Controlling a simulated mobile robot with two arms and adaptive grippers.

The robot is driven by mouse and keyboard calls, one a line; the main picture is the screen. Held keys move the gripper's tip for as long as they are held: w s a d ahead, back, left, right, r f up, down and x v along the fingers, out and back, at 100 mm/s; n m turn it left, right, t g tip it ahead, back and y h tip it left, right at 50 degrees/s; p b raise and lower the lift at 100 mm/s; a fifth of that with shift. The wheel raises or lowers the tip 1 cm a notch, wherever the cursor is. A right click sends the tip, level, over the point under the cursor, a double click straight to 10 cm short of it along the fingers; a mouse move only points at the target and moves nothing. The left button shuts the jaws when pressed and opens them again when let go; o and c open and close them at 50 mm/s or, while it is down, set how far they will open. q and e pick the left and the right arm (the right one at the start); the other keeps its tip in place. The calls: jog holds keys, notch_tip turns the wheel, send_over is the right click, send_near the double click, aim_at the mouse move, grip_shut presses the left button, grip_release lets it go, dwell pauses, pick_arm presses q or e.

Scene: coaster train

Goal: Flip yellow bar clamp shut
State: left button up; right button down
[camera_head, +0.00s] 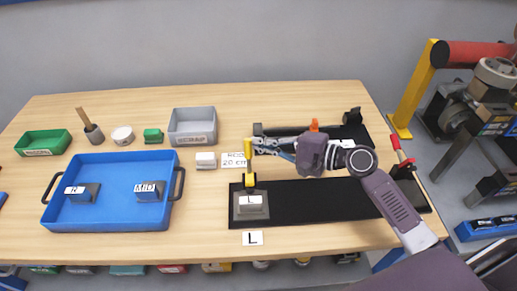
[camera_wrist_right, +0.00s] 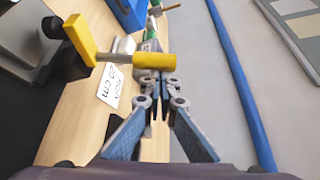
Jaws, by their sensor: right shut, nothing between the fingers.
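The gripper's closed fingers also show in the right wrist view (camera_wrist_right: 158,95). My left gripper is not in view.
A red-handled clamp (camera_head: 401,155) stands at the board's right end. A blue tray (camera_head: 112,218) with blocks R and MID is on the left. The board's middle is bare.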

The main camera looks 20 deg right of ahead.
aim_at(250, 146)
jog(key=shift+s+a+r+n+t+y+b, duration=0.15)
jog(key=shift+s+n+t+y+b, duration=0.3)
jog(key=shift+b, duration=0.75)
jog(key=shift+s+a+r+n+t+b, duration=0.15)
jog(key=shift+s+n+b, duration=0.45)
jog(key=shift+b, duration=0.6)
jog(key=shift+s+a+r+n+t+y+b, duration=0.15)
jog(key=shift+s+n+t+y+b, duration=0.2)
jog(key=shift+n+b, duration=0.6)
jog(key=shift+m, duration=0.3)
